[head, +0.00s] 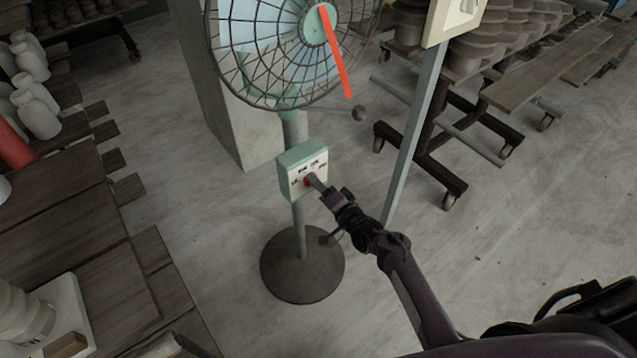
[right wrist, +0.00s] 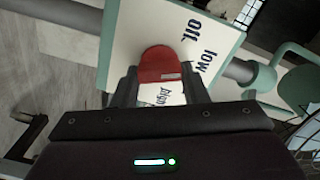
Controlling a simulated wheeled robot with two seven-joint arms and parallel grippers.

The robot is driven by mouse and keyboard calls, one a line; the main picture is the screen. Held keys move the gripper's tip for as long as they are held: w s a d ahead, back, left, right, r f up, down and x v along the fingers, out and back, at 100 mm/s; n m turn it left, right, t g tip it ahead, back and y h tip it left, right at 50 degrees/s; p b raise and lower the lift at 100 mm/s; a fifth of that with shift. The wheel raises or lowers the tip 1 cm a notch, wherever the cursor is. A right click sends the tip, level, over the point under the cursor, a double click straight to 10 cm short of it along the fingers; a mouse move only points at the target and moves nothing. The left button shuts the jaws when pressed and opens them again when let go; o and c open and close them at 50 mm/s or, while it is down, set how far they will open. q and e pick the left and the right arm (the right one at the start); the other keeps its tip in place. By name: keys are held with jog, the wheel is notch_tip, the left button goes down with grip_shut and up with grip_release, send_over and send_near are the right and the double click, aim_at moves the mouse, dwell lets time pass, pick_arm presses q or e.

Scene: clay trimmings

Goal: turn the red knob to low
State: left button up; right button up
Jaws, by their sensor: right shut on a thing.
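The red knob (head: 309,181) sits on the white face of a green control box (head: 289,163) on the fan's post. My right gripper (head: 316,183) reaches it from the lower right. In the right wrist view, the red knob (right wrist: 159,62) lies between my right gripper's two fingers (right wrist: 160,84), which are shut on it. The labels "off" and "low" show on the box face (right wrist: 150,22), and another label, apparently "high", shows partly between the fingers. A small pale mark shows on the knob, but I cannot tell which label it points to. My left gripper is not in view.
The caged fan (head: 265,60) with a red strip stands above the box, on a round dark base (head: 302,285). A grey post (head: 415,130) rises just right of it. Wooden boards (head: 60,230) fill the left, and wheeled racks (head: 425,165) stand at the right. Floor is clear between.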

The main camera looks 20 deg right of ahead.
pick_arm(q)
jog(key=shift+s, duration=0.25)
pick_arm(e)
jog(key=o, duration=1)
jog(key=shift+s, duration=0.1)
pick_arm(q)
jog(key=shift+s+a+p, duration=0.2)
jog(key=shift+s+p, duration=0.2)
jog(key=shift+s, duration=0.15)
pick_arm(e)
jog(key=v, duration=0.7)
jog(key=shift+s+d, duration=0.15)
jog(key=shift+s, duration=0.15)
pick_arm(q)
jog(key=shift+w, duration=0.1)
